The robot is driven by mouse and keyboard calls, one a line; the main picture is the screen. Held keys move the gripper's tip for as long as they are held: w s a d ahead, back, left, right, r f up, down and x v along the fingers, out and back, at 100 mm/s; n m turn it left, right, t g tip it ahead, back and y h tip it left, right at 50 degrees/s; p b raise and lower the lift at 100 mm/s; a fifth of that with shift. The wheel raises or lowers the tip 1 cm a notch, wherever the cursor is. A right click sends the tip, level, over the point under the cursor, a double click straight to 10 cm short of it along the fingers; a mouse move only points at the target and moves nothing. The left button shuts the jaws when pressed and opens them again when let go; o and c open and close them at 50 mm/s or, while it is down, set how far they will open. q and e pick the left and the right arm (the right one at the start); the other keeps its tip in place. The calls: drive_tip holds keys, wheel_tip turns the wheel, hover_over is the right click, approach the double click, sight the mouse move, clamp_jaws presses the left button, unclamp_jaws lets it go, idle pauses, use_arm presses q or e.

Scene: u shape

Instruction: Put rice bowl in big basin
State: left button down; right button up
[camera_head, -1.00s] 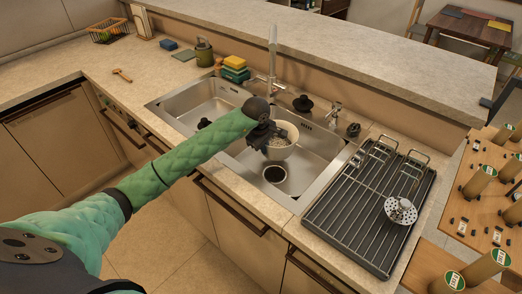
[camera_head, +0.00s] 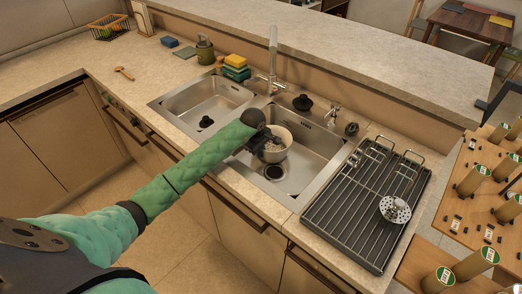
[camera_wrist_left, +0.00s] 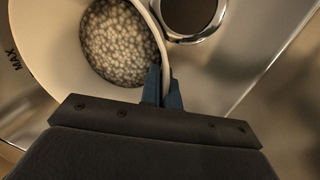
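The rice bowl (camera_head: 281,139) is pale and holds grainy white contents. It is over the right basin (camera_head: 315,146) of the steel double sink, beside the dark drain (camera_head: 274,172). My left gripper (camera_head: 268,151) is at the bowl's near side. In the left wrist view the fingers (camera_wrist_left: 163,88) are closed on the rim of the bowl (camera_wrist_left: 50,60), which has "MAX" printed inside. The drain ring (camera_wrist_left: 190,15) shows just beyond the rim. I cannot tell whether the bowl touches the basin floor. My right gripper is out of view.
The left basin (camera_head: 205,105) is beside it, with a black stopper. The faucet (camera_head: 272,60) stands behind the divider. A dark drying rack (camera_head: 340,215) with a strainer (camera_head: 394,209) is at the right.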

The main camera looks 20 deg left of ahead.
use_arm(q)
drive_tip(key=shift+f, duration=0.1)
drive_tip(key=c, duration=1.6)
unclamp_jaws()
drive_tip(key=shift+c, duration=0.2)
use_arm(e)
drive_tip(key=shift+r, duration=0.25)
